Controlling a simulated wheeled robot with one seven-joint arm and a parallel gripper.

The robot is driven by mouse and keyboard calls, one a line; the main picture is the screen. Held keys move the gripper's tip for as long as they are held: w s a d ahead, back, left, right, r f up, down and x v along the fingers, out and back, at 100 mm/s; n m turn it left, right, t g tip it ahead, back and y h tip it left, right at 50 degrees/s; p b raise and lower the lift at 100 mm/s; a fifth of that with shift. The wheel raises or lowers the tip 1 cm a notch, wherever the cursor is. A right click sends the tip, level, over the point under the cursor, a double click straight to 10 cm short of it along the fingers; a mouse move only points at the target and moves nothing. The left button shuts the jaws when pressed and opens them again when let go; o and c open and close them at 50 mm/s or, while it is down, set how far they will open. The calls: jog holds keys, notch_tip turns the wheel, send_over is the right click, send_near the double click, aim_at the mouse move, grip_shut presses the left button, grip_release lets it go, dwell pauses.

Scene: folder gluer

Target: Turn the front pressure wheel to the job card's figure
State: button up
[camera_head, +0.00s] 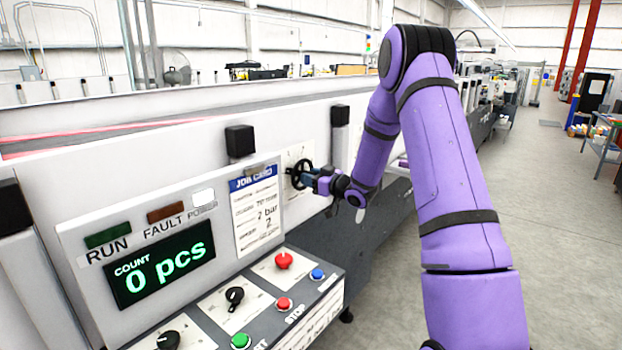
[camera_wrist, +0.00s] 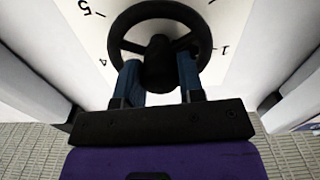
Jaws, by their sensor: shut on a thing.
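The front pressure wheel is a black handwheel (camera_head: 298,174) on the machine's white side panel, right of the job card. The wrist view shows the black wheel (camera_wrist: 160,14) close up, with its hub between my blue fingers. My gripper (camera_wrist: 160,75) is shut on the wheel from the front. Dial figures 5, 4 and 1 show on the white plate (camera_wrist: 90,38) around the wheel; the wheel hides other marks and I cannot read its setting. The job card (camera_head: 256,208) has a blue header; its lower lines appear to read "2 bar" and "2".
A control panel (camera_head: 240,300) with knobs and red, green and blue buttons juts out at the lower front. The count display (camera_head: 160,270) reads 0 pcs. Black blocks (camera_head: 240,141) stick out above the card. Open floor (camera_head: 560,200) lies to the right.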

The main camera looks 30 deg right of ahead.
jog(key=m, duration=0.3)
jog(key=shift+m, duration=0.3)
jog(key=m, duration=0.4)
jog(key=shift+m, duration=0.3)
jog(key=o, duration=0.9)
jog(key=v, duration=1.1)
jog(key=shift+w+r, duration=0.1)
